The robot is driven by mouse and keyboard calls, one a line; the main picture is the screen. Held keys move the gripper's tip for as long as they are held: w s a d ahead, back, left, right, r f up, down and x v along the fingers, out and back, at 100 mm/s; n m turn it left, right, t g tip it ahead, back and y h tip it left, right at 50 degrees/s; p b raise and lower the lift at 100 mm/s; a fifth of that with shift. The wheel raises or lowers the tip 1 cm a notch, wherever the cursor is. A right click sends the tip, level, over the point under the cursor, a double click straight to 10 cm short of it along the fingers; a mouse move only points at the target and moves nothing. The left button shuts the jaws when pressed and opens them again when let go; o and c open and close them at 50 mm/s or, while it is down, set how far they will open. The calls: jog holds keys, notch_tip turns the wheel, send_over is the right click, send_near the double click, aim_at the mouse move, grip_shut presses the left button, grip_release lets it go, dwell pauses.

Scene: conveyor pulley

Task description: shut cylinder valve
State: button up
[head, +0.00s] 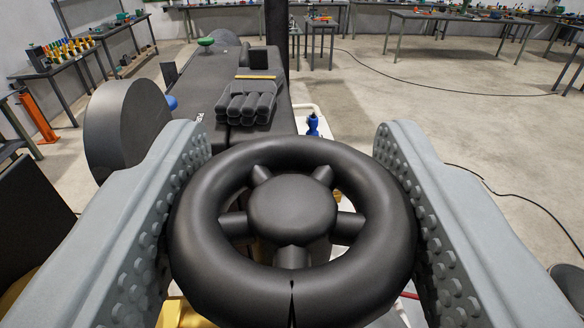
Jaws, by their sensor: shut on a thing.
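The valve's black handwheel (292,211) fills the lower middle of the head view. It has a thick round rim, a domed hub and several short spokes. My gripper (293,210) has one grey studded finger on each side of the wheel. The fingers are shut on the rim, at its left and right edges. A thin dark split shows in the rim at the near side. The valve body and cylinder below the wheel are mostly hidden; only bits of yellow show under it.
Behind the wheel stands a dark machine (215,85) with a large black drum (127,128) at the left. A small blue object (313,125) stands just beyond the wheel. Workbenches (455,28) line the back. Cables cross the open floor (410,105) at the right.

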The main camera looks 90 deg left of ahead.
aim_at(304, 179)
jog(key=shift+t, duration=0.3)
jog(key=m+t+h, duration=0.1)
jog(key=m+t, duration=0.2)
jog(key=t, duration=0.1)
jog(key=shift+w+m+t+h, duration=0.1)
jog(key=shift+m+t+h, duration=0.7)
jog(key=shift+m+t, duration=0.5)
jog(key=shift+m+t+h, duration=0.8)
jog(key=shift+m+t, duration=0.1)
jog(key=shift+t, duration=0.8)
jog(key=o, duration=1)
notch_tip(304, 179, up, 10)
jog(key=shift+r, duration=0.1)
